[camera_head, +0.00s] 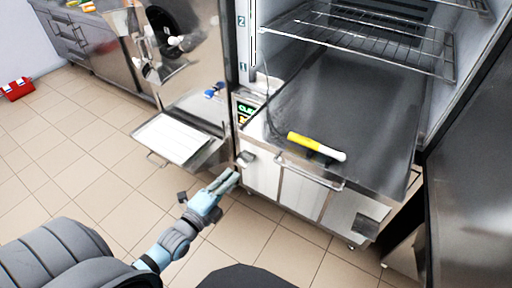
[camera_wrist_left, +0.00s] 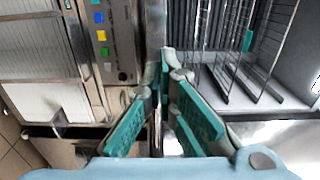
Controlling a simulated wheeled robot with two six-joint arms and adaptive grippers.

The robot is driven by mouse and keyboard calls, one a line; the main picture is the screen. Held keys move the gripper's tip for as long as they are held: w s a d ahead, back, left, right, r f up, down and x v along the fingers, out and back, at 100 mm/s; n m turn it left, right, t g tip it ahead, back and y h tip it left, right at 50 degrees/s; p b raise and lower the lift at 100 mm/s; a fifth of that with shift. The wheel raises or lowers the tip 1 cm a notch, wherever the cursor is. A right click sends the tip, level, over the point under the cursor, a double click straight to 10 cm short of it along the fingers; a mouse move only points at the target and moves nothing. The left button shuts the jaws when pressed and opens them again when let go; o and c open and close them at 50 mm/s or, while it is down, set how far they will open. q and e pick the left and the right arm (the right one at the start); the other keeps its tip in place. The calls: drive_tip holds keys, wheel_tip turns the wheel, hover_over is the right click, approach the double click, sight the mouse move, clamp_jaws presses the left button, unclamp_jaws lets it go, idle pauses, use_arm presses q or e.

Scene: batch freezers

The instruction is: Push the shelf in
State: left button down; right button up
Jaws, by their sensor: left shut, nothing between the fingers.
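A wire shelf (camera_head: 370,45) sits inside the open steel cabinet at the upper right in the head view. Its front bar slopes down to the right; how far it stands out of the cabinet is hard to tell. Another wire rack (camera_head: 468,4) shows partly above it. Metal wires (camera_wrist_left: 236,50) show at the right in the left wrist view. My left gripper (camera_head: 232,177) is shut and empty, below and left of the shelf and apart from it, near the front of the steel counter. Its teal fingers (camera_wrist_left: 164,82) also show in the left wrist view. My right gripper is out of view.
A steel counter (camera_head: 375,110) with a yellow-and-white object (camera_head: 315,147) and a front handle (camera_head: 310,177) lies below the shelf. A dark door (camera_head: 470,190) stands at the right. A machine with a white tray (camera_head: 172,138) stands left. Tiled floor is free at the left.

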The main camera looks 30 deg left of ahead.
use_arm(q)
drive_tip(key=b, duration=0.3)
approach(261, 143)
drive_tip(key=w+p, duration=0.3)
drive_tip(key=w, duration=0.3)
drive_tip(key=shift+d, duration=0.15)
drive_tip(key=shift+w+f, duration=0.1)
drive_tip(key=shift+w, duration=0.4)
